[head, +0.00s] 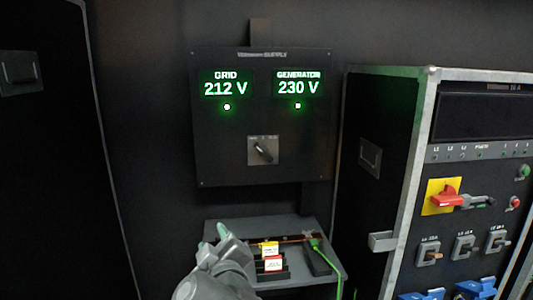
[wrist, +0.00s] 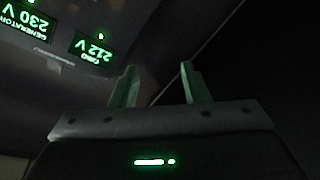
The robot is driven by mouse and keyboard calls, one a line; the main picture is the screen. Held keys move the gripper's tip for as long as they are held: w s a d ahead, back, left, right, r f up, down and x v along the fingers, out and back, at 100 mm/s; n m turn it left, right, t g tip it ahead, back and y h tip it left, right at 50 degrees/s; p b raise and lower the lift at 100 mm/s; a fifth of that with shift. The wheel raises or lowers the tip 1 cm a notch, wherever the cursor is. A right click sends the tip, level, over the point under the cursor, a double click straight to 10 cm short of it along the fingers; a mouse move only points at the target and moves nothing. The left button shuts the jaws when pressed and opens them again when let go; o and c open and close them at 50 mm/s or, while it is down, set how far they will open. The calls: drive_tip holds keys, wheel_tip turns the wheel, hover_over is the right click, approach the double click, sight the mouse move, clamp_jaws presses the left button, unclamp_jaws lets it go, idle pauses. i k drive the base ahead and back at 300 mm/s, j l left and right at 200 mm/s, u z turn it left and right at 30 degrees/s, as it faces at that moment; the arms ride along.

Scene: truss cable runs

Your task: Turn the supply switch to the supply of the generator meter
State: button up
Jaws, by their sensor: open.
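The supply panel (head: 225,165) on the dark wall has two lit green readouts. The grid meter (head: 226,89) reads 212 V and the generator meter (head: 298,88) reads 230 V, each with a lit lamp below. The supply switch (head: 264,152) is a dark knob on a pale plate below the meters. Its handle lies diagonally, upper left to lower right; its small labels are unreadable. My gripper (head: 222,231) is below and left of the switch, apart from it. In the wrist view its green fingers (wrist: 158,82) are open and empty, with both meters upside down at upper left.
A metal-edged cabinet (head: 404,150) with a red rotary switch (head: 447,196) stands at right. The space before the panel looks clear.

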sight(263, 151)
drive_tip(key=i+z, duration=0.25)
drive_tip(key=i, duration=1)
drive_tip(key=l, duration=0.1)
